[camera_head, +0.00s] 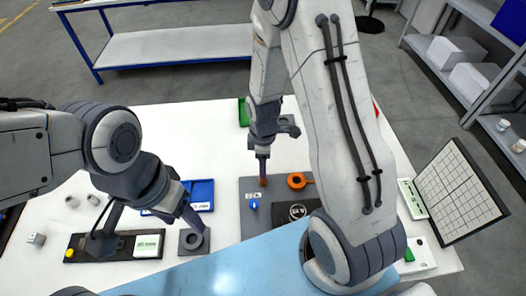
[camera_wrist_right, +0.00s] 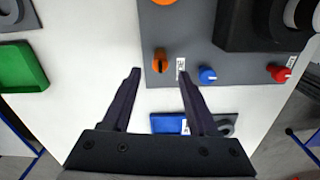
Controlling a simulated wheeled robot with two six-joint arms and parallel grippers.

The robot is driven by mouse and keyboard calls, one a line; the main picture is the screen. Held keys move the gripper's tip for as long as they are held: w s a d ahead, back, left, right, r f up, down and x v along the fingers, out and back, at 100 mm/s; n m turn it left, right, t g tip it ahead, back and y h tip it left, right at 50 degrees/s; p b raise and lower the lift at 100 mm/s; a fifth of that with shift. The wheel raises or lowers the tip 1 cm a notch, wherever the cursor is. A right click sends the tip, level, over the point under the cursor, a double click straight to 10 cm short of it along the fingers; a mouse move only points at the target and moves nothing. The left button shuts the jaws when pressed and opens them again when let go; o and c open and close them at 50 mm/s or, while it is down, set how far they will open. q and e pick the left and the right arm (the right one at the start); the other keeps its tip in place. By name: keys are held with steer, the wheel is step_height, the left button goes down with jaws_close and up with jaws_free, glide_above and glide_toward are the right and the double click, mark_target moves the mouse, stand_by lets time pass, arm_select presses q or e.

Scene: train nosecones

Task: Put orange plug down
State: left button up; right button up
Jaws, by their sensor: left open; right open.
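The orange plug (camera_head: 263,181) stands on the grey panel (camera_head: 228,212), just below my right gripper (camera_head: 262,160). In the right wrist view the orange plug (camera_wrist_right: 160,61) sits near the panel's edge, in the gap between the spread fingertips of the right gripper (camera_wrist_right: 158,78), and neither finger visibly grips it. My left gripper (camera_head: 192,213) is open and empty, over a small grey block with a round ring (camera_head: 194,240). In the head view the right fingers overlap, so the gap shows only from the wrist.
A blue plug (camera_wrist_right: 207,75) and a red plug (camera_wrist_right: 277,73) sit on the same panel, with an orange ring (camera_head: 297,181) nearby. A blue tray (camera_head: 201,194) and a green tray (camera_wrist_right: 20,68) lie on the white table. A black box (camera_head: 296,212) stands right of the blue plug.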

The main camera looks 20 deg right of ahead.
steer(key=s+a+r+m, duration=0.1)
steer(key=s+a+r, duration=0.25)
steer(key=r, duration=0.35)
steer(key=s+a+r+m, duration=0.1)
steer(key=s+a+r, duration=0.1)
steer(key=a+r, duration=0.35)
steer(key=s+a+r+m, duration=0.1)
steer(key=s+r+m, duration=0.1)
steer(key=s, duration=0.4)
steer(key=s+a+r+m+y, duration=0.1)
steer(key=s+a+r+m, duration=0.1)
steer(key=s, duration=0.4)
steer(key=shift+s+a+r+b, duration=0.35)
steer(key=shift+r+b, duration=0.1)
steer(key=shift+r, duration=0.45)
step_height(320, 180, down, 3)
steer(key=b, duration=0.3)
steer(key=shift+f, duration=0.1)
